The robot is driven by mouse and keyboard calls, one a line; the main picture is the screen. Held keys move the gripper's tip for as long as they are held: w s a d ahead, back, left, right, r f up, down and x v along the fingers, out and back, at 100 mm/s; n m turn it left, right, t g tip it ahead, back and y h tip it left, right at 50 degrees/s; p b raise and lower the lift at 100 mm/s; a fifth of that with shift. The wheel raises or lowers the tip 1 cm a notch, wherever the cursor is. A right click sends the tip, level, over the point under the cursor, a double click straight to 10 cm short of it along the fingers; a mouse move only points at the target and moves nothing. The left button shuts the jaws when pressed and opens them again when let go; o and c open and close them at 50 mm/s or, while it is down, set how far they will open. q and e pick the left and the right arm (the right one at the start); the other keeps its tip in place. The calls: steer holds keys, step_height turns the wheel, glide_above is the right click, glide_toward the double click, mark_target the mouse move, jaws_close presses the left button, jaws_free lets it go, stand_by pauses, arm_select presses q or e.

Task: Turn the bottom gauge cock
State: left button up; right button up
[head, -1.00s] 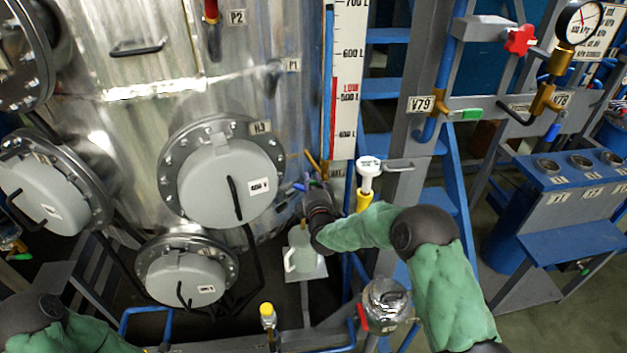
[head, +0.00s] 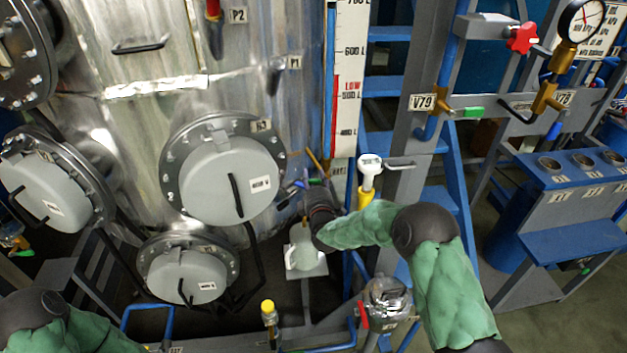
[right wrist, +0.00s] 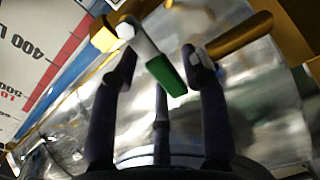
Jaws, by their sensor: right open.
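The bottom gauge cock shows in the right wrist view as a light metal lever with a green grip (right wrist: 166,76), joined to a brass fitting (right wrist: 103,38). My right gripper (right wrist: 160,60) is open, its dark fingers on both sides of the green grip. I cannot tell whether a finger touches it. In the head view my right gripper (head: 300,186) is small beside the vessel, below the level scale (head: 346,85), and the cock is mostly hidden there. My left arm shows at the lower left, its gripper out of the picture.
A brass pipe (right wrist: 240,36) runs close to the right fingertip. The round hatch H3 (head: 215,185) is to the left.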

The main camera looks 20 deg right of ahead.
steer(key=shift+s+a+f, duration=0.1)
steer(key=shift+s+f, duration=0.1)
steer(key=shift+f, duration=0.2)
steer(key=shift+s+a, duration=0.1)
steer(key=shift+s, duration=0.15)
steer(key=v, duration=0.7)
steer(key=shift+r, duration=0.3)
